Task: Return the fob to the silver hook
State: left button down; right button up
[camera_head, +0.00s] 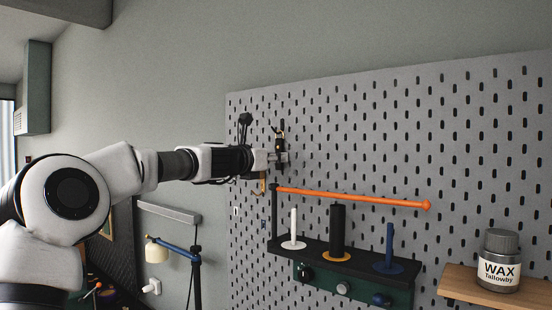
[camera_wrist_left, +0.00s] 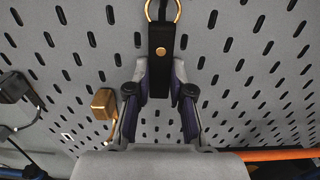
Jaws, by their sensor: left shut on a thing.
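The fob, a black strap with a brass rivet and a gold ring, stands upright between the fingers of my left gripper (camera_wrist_left: 160,100) in the left wrist view (camera_wrist_left: 161,45). The gripper is shut on the strap's lower part, with the ring at the top. In the head view the left gripper (camera_head: 279,158) holds the fob (camera_head: 280,142) in front of the grey pegboard (camera_head: 400,120). A small pale fitting (camera_head: 235,211) is low on the board's left side; I cannot tell if it is the silver hook. My right gripper is out of view.
A brass block-like fitting (camera_wrist_left: 103,103) and a black fitting (camera_wrist_left: 12,88) are left of the gripper. An orange rail (camera_head: 350,197) crosses above a black shelf (camera_head: 315,254) with white, black and blue candles. A wax jar (camera_head: 499,262) stands at right. The upper board is clear.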

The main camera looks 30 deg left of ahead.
pick_arm(q)
jog(key=shift+s, duration=0.1)
dwell(0.3)
jog(key=shift+s+a+r+p, duration=0.1)
jog(key=shift+s+r+p, duration=0.35)
jog(key=shift+s, duration=0.55)
jog(key=shift+s+a+r+p, duration=0.1)
jog(key=shift+s+r+p, duration=0.15)
jog(key=shift+s+r, duration=0.6)
jog(key=shift+s+f, duration=0.2)
